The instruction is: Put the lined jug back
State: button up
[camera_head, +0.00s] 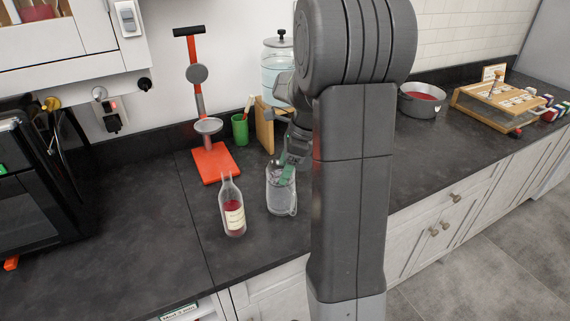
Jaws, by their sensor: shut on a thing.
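A clear glass jug (281,199) with a handle at its lower right is upright over the dark counter, right of a bottle. Any lines on it are too small to make out. My gripper (286,171), with green on its fingers, is at the jug's upper part and shut on it. My arm hides part of the view right of the jug. I cannot tell whether the jug's base touches the counter.
A bottle with red contents (233,212) stands close left of the jug. Behind are a red-based stand (214,164), a green cup (240,129) and a glass jar (271,75). A pot (421,106) and a wooden rack (490,105) stand right. The counter's left part (140,220) is clear.

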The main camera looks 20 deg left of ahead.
jog(key=o, duration=1.7)
jog(key=v, duration=1.2)
